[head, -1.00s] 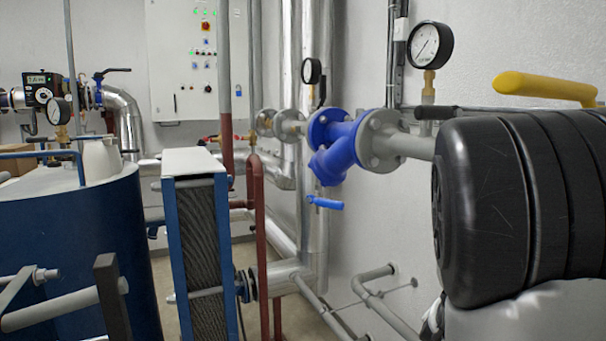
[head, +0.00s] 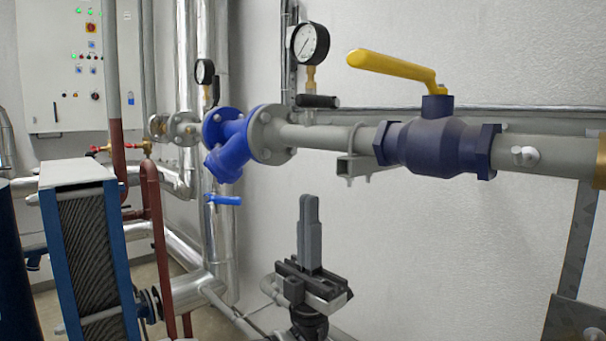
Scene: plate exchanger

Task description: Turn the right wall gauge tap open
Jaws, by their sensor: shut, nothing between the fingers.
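The right wall gauge (head: 311,43) is a round white dial in a black case on a brass stem above the grey wall pipe. Its tap handle (head: 317,101) is a short black lever at the foot of the stem, lying level and crosswise to the stem. My gripper (head: 309,202) stands below the pipe, in the lower middle of the head view. Its dark grey fingers point up and are together, with nothing held. It is clearly apart from the tap handle, which is higher up. None of the tap handle appears covered.
A dark blue ball valve with a yellow lever (head: 395,68) sits to the right of the gauge. A blue strainer (head: 232,142) and a smaller left gauge (head: 205,72) are to the left. A pipe bracket (head: 352,168) hangs above right of my gripper. Bare wall lies right of it.

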